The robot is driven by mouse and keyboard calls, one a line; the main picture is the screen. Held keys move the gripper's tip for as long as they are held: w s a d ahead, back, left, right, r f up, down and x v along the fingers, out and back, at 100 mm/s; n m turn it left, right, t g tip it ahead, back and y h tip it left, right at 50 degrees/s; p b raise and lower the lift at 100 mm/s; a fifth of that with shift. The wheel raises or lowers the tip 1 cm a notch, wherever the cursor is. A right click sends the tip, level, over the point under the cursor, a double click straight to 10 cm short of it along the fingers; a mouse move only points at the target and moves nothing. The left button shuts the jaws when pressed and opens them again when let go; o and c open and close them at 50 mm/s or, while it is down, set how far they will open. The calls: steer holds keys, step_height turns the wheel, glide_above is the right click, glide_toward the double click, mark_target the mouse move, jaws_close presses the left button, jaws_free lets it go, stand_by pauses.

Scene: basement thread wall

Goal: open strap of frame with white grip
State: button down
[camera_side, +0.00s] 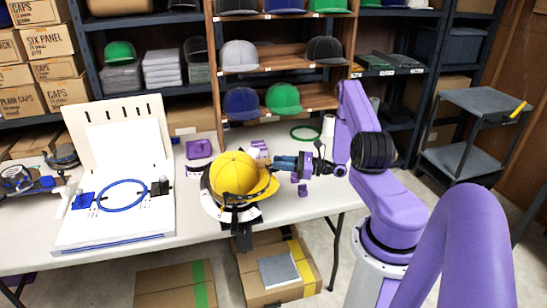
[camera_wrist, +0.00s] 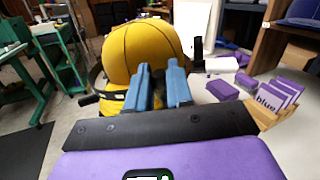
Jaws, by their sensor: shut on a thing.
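A yellow cap (camera_side: 238,174) sits on a cap frame (camera_side: 213,203) with a white and black rim on the table. A black strap (camera_side: 236,199) runs along the cap's lower front. The cap fills the middle of the wrist view (camera_wrist: 140,50). My gripper (camera_side: 276,162) reaches in from the right, its blue fingers at the cap's right side. In the wrist view the fingers (camera_wrist: 160,75) are close together in front of the cap. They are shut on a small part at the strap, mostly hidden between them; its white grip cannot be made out.
A white board stand (camera_side: 118,150) with a blue hoop (camera_side: 121,195) stands left of the cap. A purple box (camera_side: 199,149), a green hoop (camera_side: 305,133) and purple cards (camera_wrist: 278,95) lie behind or beside it. Shelves of caps line the back. The table's front edge is close to the frame.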

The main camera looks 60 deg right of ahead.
steer(key=s+a+f+m+t+h, duration=0.2)
steer(key=s+a+m+h, duration=0.5)
steer(key=h, duration=0.4)
steer(key=shift+s+a+f+m, duration=0.15)
steer(key=shift+s+a+m, duration=0.25)
steer(key=shift+s+a, duration=0.7)
steer(key=shift+s+d, duration=0.15)
steer(key=shift+s, duration=0.05)
steer(key=c, duration=1)
jaws_free()
steer(key=shift+d+r+v, duration=0.35)
steer(key=shift+d+v, duration=0.1)
steer(key=shift+v, duration=1.95)
step_height(320, 180, up, 6)
steer(key=shift+a, duration=0.5)
